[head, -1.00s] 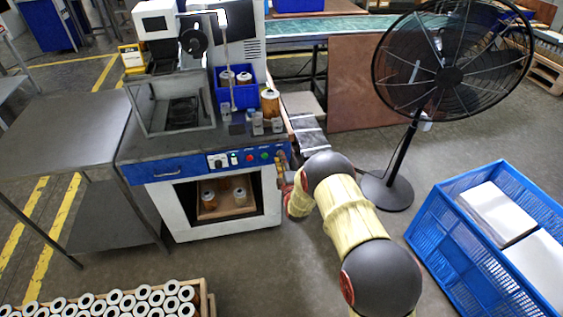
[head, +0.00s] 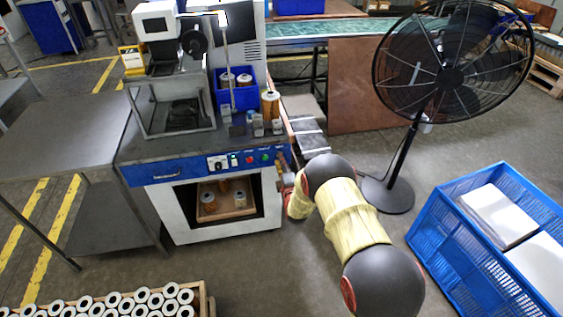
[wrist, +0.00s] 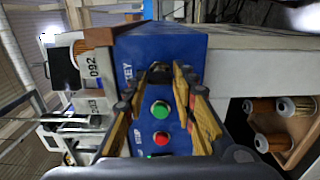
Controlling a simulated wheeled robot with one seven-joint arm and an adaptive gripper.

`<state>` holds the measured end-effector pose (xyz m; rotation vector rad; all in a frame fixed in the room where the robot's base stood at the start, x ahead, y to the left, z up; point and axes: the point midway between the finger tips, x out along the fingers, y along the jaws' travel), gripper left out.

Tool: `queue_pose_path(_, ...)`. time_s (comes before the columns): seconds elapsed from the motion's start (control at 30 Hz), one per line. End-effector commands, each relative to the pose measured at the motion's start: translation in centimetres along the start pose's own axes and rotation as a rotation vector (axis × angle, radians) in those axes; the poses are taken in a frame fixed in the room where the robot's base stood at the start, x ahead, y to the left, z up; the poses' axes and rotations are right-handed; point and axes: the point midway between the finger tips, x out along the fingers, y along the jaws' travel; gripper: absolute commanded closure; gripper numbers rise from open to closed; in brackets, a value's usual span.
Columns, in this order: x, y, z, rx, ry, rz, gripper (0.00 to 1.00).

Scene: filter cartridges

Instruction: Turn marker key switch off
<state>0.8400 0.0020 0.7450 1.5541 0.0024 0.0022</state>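In the wrist view the blue control panel (wrist: 150,42) of the marker carries a small black key switch (wrist: 160,72) beside the printed word KEY. My gripper (wrist: 160,78) has its two tan fingers apart, one on each side of the key switch. I cannot tell whether either fingertip touches it. A green button (wrist: 160,109) and a red button (wrist: 161,139) show between the fingers. In the head view my gripper (head: 284,172) is small at the right end of the machine's blue front panel (head: 164,171), and the key is too small to make out.
Filter cartridges (wrist: 297,106) stand on a tray in the machine's lower opening. A pedestal fan (head: 450,78) and a blue crate (head: 450,240) are to the right. A grey table (head: 62,128) adjoins the machine's left. A box of white-ended cartridges (head: 120,303) is at the lower left.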

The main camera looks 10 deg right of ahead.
Motion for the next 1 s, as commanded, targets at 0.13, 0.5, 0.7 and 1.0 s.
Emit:
queue_pose_path(0.13, 0.0, 0.0, 0.1, 0.001, -0.001, 0.000, 0.63)
queue_pose_path(0.5, -0.1, 0.0, 0.1, 0.001, -0.003, -0.001, 0.58)
queue_pose_path(0.7, -1.6, -0.1, 0.1, 0.001, -0.003, -0.002, 0.58)
queue_pose_path(1.0, -7.6, -0.1, 0.1, 0.001, -0.002, -0.003, 0.58)
